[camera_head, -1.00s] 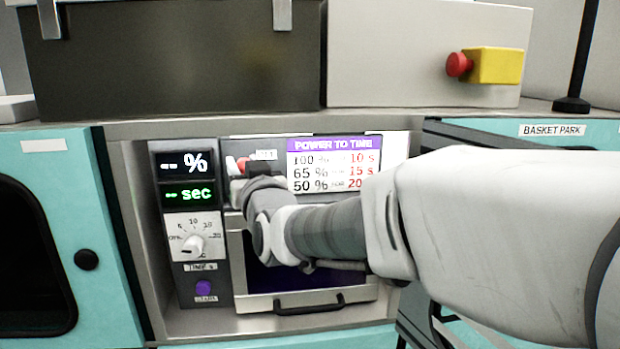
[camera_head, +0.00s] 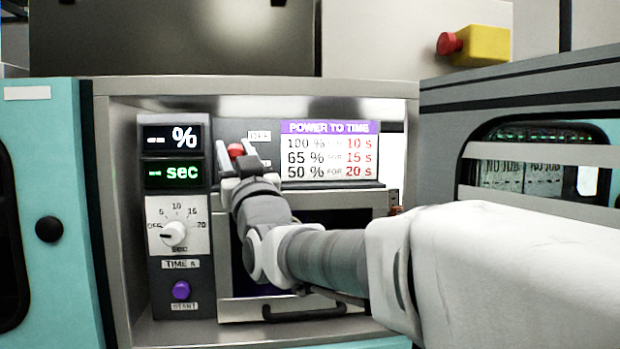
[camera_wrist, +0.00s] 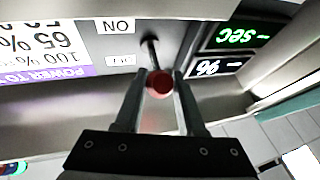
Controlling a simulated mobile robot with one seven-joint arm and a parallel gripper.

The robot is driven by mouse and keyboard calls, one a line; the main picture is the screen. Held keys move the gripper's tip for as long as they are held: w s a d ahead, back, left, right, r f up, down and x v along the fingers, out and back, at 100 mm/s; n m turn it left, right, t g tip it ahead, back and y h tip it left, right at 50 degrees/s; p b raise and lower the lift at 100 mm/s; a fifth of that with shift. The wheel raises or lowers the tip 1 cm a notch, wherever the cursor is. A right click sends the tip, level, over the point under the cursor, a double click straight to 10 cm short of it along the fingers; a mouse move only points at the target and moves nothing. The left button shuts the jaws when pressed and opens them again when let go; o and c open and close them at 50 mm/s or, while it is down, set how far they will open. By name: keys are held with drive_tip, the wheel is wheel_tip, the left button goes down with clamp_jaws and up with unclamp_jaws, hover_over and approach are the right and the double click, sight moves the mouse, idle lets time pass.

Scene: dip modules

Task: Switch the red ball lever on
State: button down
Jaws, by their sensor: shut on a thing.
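The red ball lever (camera_head: 236,150) is on the dark panel beside the displays, left of the power chart. In the wrist view its red ball (camera_wrist: 160,83) stands at the end of a dark rod, nearer the label that looks like OFF (camera_wrist: 120,60) than the ON label (camera_wrist: 118,26). My gripper (camera_head: 236,156) reaches the lever from below in the head view. In the wrist view my gripper's two fingers (camera_wrist: 159,92) lie on either side of the ball, shut on it. My fingers hide part of the lower panel in the head view.
Left of the lever are the % and sec displays (camera_head: 173,156), a time dial (camera_head: 173,233) and a purple start button (camera_head: 181,290). A door with a dark handle (camera_head: 310,312) lies below. The recess's metal side walls and top edge (camera_head: 250,90) surround the panel.

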drive_tip(key=shift+w+f+n+t+y+b, duration=0.1)
drive_tip(key=shift+f+n+t+y+b, duration=0.9)
drive_tip(key=shift+b, duration=3.05)
drive_tip(key=y+b, duration=0.1)
drive_tip(key=b, duration=0.1)
drive_tip(key=shift+f+y+b, duration=0.25)
drive_tip(key=shift+y+b, duration=0.1)
drive_tip(key=shift+y, duration=0.05)
drive_tip(key=shift+n+y+b, duration=0.3)
drive_tip(key=shift+n+b, duration=0.1)
drive_tip(key=shift+b, duration=0.1)
drive_tip(key=shift+w+n+y+b, duration=0.1)
drive_tip(key=shift+n+y+b, duration=0.2)
drive_tip(key=shift+b, duration=0.1)
drive_tip(key=shift+r, duration=0.1)
drive_tip(key=c, duration=0.5)
unclamp_jaws()
drive_tip(key=b+v, duration=0.1)
drive_tip(key=v, duration=1.6)
drive_tip(key=shift+s+d, duration=0.1)
drive_tip(key=shift+s, duration=0.1)
